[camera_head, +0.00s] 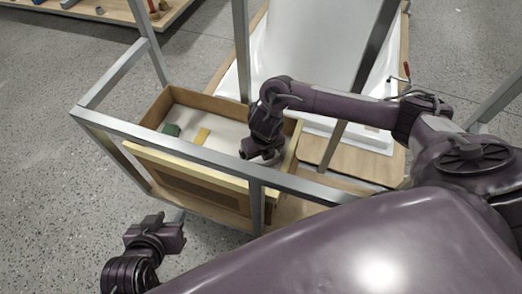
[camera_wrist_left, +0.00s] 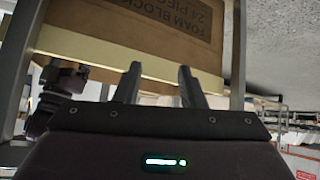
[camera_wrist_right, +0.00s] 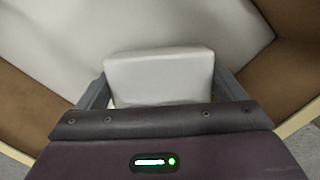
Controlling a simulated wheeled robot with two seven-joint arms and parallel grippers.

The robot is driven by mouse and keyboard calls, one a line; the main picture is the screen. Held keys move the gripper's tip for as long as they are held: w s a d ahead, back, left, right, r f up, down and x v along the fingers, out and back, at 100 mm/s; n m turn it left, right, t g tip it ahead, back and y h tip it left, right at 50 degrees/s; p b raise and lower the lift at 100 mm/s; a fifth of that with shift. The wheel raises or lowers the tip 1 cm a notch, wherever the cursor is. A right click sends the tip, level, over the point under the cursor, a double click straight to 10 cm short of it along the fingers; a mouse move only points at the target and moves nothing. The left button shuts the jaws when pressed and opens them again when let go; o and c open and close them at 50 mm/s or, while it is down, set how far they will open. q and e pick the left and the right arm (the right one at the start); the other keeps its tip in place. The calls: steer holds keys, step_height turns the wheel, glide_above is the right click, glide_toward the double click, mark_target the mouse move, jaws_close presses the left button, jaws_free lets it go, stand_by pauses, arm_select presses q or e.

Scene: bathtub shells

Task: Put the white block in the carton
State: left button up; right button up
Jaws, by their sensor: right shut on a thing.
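The carton (camera_head: 208,166) is an open brown box with a pale bottom, set inside a grey metal frame; its printed side (camera_wrist_left: 150,20) shows in the left wrist view. My right gripper (camera_head: 262,156) points down over the right part of the carton. In the right wrist view it is shut on the white block (camera_wrist_right: 160,78), with the carton's pale bottom and brown walls around it. Whether the block touches the bottom I cannot tell. In the head view the block is hidden. My left gripper (camera_head: 182,220) is open and empty, outside the carton's front side.
A green block (camera_head: 171,130) and a yellow block (camera_head: 202,136) lie in the carton. Metal frame bars (camera_head: 210,155) run in front of and beside it. A white bathtub shell (camera_head: 310,45) stands behind on wood. Open floor lies at left.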

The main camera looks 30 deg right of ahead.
steer(key=o, duration=0.6)
arm_select(q)
steer(key=shift+w+r, duration=0.15)
steer(key=shift+w, duration=0.05)
arm_select(e)
steer(key=shift+o, duration=0.4)
step_height(320, 180, up, 2)
steer(key=shift+s+r+p, duration=0.1)
steer(key=shift+r+p, duration=0.1)
steer(key=shift+p, duration=0.45)
arm_select(q)
steer(key=s+a+f+n+g+y+p, duration=0.1)
steer(key=s+a+f+g+y+p, duration=0.1)
steer(key=s+a+g+y+p, duration=0.1)
steer(key=s+a+g+p, duration=0.1)
steer(key=s+a+g, duration=0.1)
steer(key=s+a, duration=0.1)
steer(key=shift+s+a+f+g+p, duration=0.15)
steer(key=shift+s+a+g+p, duration=0.25)
steer(key=shift+a, duration=0.25)
arm_select(e)
step_height(320, 180, up, 10)
steer(key=s, duration=0.1)
steer(key=shift+s, duration=0.3)
arm_select(q)
steer(key=shift+y, duration=0.3)
arm_select(e)
steer(key=shift+a+f, duration=0.1)
steer(key=shift+f, duration=0.05)
